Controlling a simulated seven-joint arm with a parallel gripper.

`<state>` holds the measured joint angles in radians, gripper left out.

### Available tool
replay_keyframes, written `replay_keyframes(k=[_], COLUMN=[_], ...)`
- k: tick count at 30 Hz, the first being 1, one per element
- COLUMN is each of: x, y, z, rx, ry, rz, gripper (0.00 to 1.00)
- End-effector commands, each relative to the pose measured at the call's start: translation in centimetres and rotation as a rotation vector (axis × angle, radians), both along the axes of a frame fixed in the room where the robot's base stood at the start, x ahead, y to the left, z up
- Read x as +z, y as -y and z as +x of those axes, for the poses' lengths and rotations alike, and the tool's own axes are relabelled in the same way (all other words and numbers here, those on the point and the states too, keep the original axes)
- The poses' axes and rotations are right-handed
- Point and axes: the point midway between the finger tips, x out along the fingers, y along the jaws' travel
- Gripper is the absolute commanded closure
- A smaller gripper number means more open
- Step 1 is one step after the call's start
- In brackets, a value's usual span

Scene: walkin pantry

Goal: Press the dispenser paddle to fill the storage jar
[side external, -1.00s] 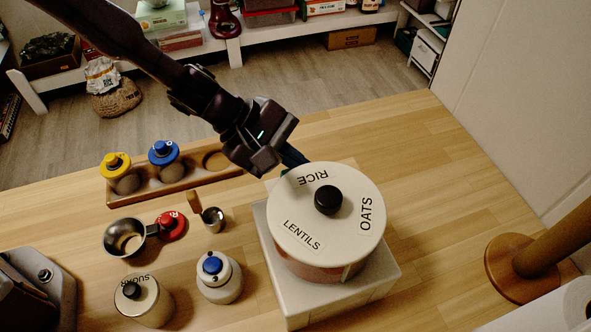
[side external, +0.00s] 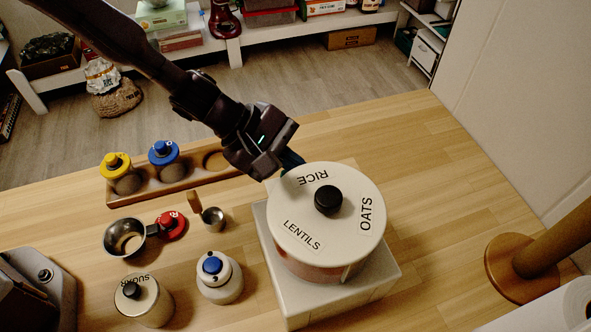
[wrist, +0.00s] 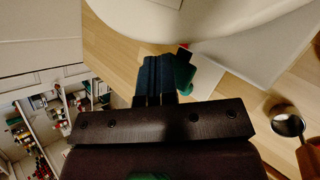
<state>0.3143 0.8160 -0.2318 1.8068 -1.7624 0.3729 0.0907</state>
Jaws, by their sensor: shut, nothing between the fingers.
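The dispenser (side external: 335,240) is a round drum with a cream lid marked RICE, OATS and LENTILS and a black knob, on a pale square base (side external: 290,308). My gripper (side external: 291,160) is at its far left edge, by the RICE label, with its fingers shut and empty. In the wrist view, the shut fingers (wrist: 155,75) are right beside a small green paddle-like part (wrist: 184,73); I cannot tell whether they touch. The dispenser's pale rim (wrist: 210,15) fills the top there. I cannot tell which jar is the storage jar, and the space under the drum is hidden.
A wooden rack (side external: 188,187) holds yellow-lidded (side external: 118,172) and blue-lidded (side external: 164,158) jars. A metal scoop (side external: 125,238), red lid (side external: 171,226), small cup (side external: 213,218), sugar jar (side external: 143,301) and blue-knobbed jar (side external: 219,277) stand left.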

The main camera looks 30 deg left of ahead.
Motion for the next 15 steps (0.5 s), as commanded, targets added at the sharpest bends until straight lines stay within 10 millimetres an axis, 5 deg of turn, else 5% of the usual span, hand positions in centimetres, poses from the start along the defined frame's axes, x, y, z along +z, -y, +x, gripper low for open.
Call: replay_keyframes(k=[15], x=[-0.60], y=[0.01], z=[0.01], rx=[0.001], ry=[-0.001], rz=[0.000], gripper=[1.00])
